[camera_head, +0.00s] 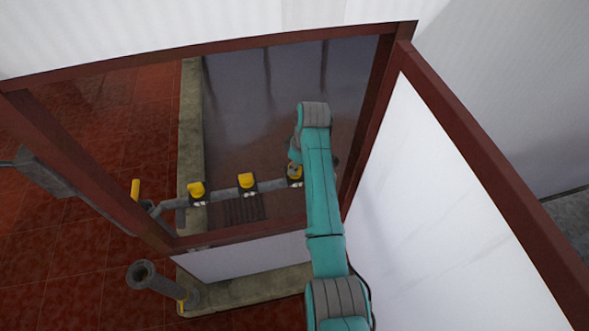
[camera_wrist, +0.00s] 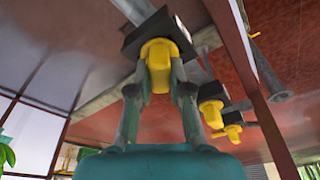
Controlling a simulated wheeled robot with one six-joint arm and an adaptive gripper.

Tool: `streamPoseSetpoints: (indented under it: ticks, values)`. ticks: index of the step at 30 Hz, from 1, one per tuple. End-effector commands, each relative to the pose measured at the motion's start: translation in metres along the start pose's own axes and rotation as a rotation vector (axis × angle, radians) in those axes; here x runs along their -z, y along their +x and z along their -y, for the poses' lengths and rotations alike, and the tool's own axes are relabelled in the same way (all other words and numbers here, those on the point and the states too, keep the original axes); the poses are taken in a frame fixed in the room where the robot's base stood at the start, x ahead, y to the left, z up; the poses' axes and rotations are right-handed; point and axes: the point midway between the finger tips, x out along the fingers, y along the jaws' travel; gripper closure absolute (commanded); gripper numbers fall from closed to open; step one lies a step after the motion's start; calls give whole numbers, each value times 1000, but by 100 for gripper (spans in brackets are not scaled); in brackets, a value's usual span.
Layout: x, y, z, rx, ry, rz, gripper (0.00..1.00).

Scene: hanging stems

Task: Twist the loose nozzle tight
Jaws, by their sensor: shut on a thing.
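Three yellow nozzles sit in dark square mounts along a grey pipe (camera_head: 222,193). In the wrist view, my gripper (camera_wrist: 159,78) has a finger on each side of the nearest yellow nozzle (camera_wrist: 157,50) and is shut on it. In the head view this is the rightmost nozzle (camera_head: 293,167), partly hidden by my teal arm. The middle nozzle (camera_head: 247,180) and the left nozzle (camera_head: 195,189) stand apart from my gripper. They also show to the right in the wrist view. The pictures do not show how tight the held nozzle is.
A dark red frame (camera_head: 450,125) with white panels surrounds the bay, and my arm reaches over its front edge. A white panel (camera_head: 400,190) stands close to the right of my arm.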

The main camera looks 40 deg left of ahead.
Motion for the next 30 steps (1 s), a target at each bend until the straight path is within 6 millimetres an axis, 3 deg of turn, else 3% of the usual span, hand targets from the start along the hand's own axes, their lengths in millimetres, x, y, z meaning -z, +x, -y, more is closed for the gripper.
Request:
streamPoseSetpoints:
  ticks: [9,21,30]
  values:
    - [0,0,0,3,-11,1,100]
    - [0,0,0,77,-378,0,100]
    - [0,0,0,83,-408,0,100]
